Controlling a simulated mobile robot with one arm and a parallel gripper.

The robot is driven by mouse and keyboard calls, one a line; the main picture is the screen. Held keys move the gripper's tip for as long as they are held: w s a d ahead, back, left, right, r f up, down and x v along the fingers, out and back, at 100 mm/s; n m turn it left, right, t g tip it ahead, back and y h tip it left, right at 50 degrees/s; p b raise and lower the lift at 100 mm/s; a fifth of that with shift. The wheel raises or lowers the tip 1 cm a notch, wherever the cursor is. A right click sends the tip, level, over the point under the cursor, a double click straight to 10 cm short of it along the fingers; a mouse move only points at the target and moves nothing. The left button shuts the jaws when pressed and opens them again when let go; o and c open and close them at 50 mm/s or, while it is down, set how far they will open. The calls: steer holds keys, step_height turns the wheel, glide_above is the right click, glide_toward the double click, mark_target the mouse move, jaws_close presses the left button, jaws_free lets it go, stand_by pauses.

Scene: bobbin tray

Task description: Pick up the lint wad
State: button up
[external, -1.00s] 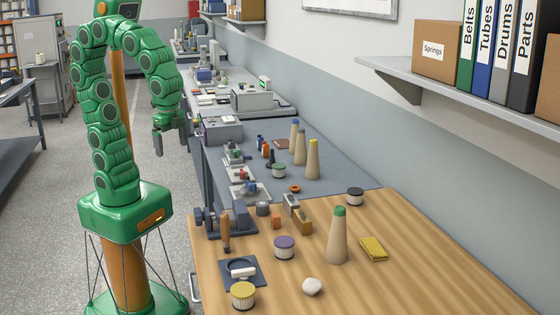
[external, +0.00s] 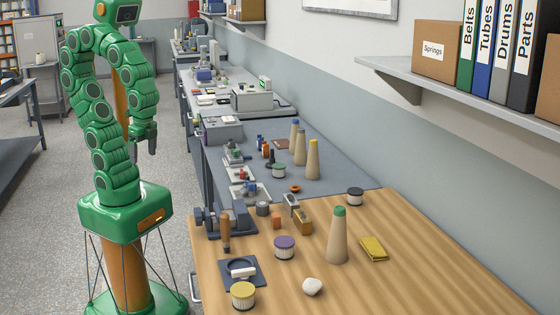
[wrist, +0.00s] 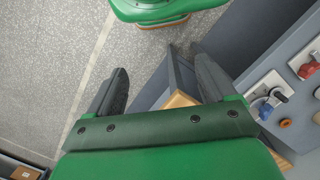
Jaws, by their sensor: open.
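The lint wad appears to be the small white rounded lump (external: 312,286) on the wooden bench top, near its front edge in the external view. My gripper (external: 143,150) hangs fingers down at the left of the benches, over the floor side and far from the lump. In the wrist view my gripper (wrist: 158,72) has its two dark fingers apart with nothing between them. The lump is not in the wrist view.
Near the lump stand a yellow-topped spool (external: 243,295), a purple-topped spool (external: 285,247), a tall green-topped cone (external: 338,236) and a yellow folded cloth (external: 373,248). The bench top right of the lump is clear.

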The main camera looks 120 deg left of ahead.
steer(key=w+r+n+t, duration=0.1)
steer(key=w+r+n, duration=0.15)
steer(key=w, duration=1.75)
steer(key=n+t+y, duration=0.2)
steer(key=n+t, duration=0.1)
steer(key=t, duration=0.2)
glide_above(310, 282)
steer(key=s+d, duration=0.2)
steer(key=s, duration=0.1)
steer(key=f, duration=1.4)
steer(key=shift+s+a+f, duration=0.1)
steer(key=shift+a, duration=0.15)
steer(key=shift+w+x, duration=0.1)
steer(key=shift+x, duration=1.75)
steer(key=shift+w+x, duration=0.15)
steer(key=shift+x, duration=1.65)
steer(key=shift+a, duration=0.2)
steer(key=shift+c, duration=0.5)
